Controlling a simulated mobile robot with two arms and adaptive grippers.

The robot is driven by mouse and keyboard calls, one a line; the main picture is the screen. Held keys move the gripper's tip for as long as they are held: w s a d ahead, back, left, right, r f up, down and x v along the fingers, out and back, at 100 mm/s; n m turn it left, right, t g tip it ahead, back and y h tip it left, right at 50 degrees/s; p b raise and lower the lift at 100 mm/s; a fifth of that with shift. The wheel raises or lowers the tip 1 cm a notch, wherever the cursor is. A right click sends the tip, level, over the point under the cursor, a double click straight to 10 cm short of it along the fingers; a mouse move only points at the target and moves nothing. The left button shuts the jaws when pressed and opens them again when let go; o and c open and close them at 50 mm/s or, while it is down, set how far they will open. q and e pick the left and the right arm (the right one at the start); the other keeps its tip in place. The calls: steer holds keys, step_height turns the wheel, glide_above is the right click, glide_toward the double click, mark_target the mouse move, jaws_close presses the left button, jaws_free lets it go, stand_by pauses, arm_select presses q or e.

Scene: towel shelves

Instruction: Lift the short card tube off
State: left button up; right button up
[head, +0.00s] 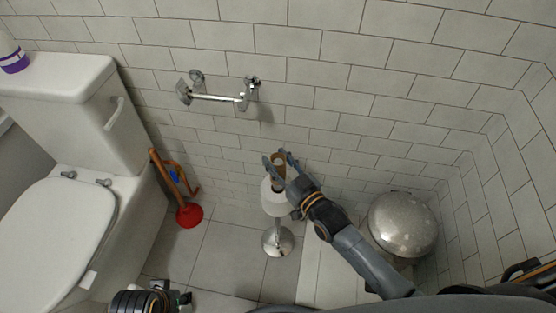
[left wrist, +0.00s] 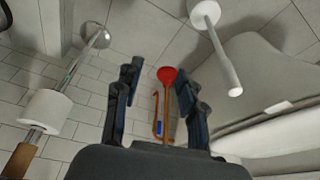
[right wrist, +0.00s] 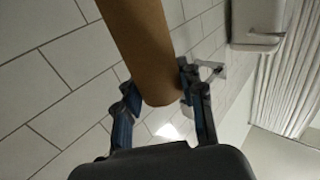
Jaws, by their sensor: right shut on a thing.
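The short card tube (head: 278,160) is brown and stands above a white paper roll (head: 274,197) on a chrome stand (head: 278,242). My right gripper (head: 278,156) is shut on the tube, which fills the space between its fingers in the right wrist view (right wrist: 145,50). In the left wrist view, a bit of pole shows between the roll (left wrist: 45,108) and the tube (left wrist: 20,160). I cannot tell whether the tube is still around the pole's tip. My left gripper (left wrist: 157,88) is open and empty, far from the stand.
A red plunger (head: 189,215) with a wooden handle stands left of the stand, beside the toilet (head: 50,235). A round metal bin (head: 403,224) is to the right. A chrome wall holder (head: 215,97) is on the tiled wall behind. A white long-handled thing (left wrist: 228,70) shows in the left wrist view.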

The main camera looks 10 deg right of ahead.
steer(key=shift+r+p, duration=0.7)
steer(key=shift+r, duration=0.1)
steer(key=shift+r+p, duration=1.4)
arm_select(q)
steer(key=shift+s+f+g+p, duration=0.3)
steer(key=shift+s+f, duration=1.05)
steer(key=shift+f, duration=2.85)
steer(key=shift+s+f+g+p, duration=0.25)
steer(key=shift+s+f, duration=1.1)
steer(key=shift+f, duration=2.85)
arm_select(e)
steer(key=shift+r, duration=0.55)
steer(key=shift+r+p, duration=0.55)
steer(key=shift+r, duration=0.05)
steer(key=shift+r+p, duration=1.3)
steer(key=shift+p, duration=0.05)
arm_select(q)
steer(key=s+a+f, duration=0.1)
steer(key=s+f, duration=0.2)
steer(key=s, duration=0.4)
steer(key=s+a+f+g, duration=0.1)
steer(key=s+a+f, duration=0.1)
steer(key=s+f, duration=0.2)
steer(key=shift+s+p, duration=0.45)
steer(key=shift+s, duration=1.35)
arm_select(e)
steer(key=shift+r, duration=0.5)
arm_select(q)
steer(key=shift+a, duration=0.1)
